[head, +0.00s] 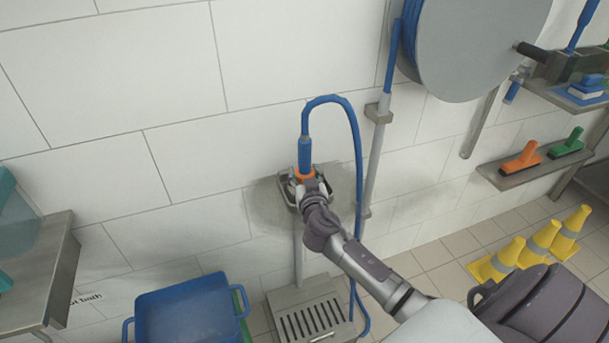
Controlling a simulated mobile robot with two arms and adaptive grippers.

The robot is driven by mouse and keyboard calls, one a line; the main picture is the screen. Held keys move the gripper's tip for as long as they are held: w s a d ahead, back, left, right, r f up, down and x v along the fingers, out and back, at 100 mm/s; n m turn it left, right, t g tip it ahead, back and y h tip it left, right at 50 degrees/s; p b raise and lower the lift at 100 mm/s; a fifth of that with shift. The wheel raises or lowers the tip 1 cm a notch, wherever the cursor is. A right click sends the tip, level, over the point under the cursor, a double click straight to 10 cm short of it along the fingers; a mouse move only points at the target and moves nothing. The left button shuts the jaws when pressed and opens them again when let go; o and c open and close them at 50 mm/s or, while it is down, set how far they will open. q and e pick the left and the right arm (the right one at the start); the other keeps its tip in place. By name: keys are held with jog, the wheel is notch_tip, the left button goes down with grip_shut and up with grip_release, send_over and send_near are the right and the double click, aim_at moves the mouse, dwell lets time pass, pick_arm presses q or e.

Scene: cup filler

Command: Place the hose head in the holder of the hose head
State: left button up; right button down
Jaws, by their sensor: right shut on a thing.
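The hose head (305,155) is blue with an orange collar and points down, with the blue hose (355,140) looping up and over from its top. My right gripper (304,183) is shut on it around the orange collar. It holds the hose head upright in front of the wall, at a grey metal bracket (345,185) that looks like the holder. The gripper hides the lower end of the hose head and part of the bracket, so I cannot tell whether they touch. My left gripper is not in view.
A grey hose reel (475,45) hangs above right. A shelf (535,165) with orange and green brushes is at the right. Yellow cones (530,245) stand on the floor. A blue tub (190,312) and a grated metal stand (308,312) are below. A steel table (45,270) is at the left.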

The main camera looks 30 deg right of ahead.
jog(key=shift+f, duration=0.1)
jog(key=shift+c, duration=2)
grip_release()
jog(key=v, duration=1.2)
jog(key=shift+b, duration=0.45)
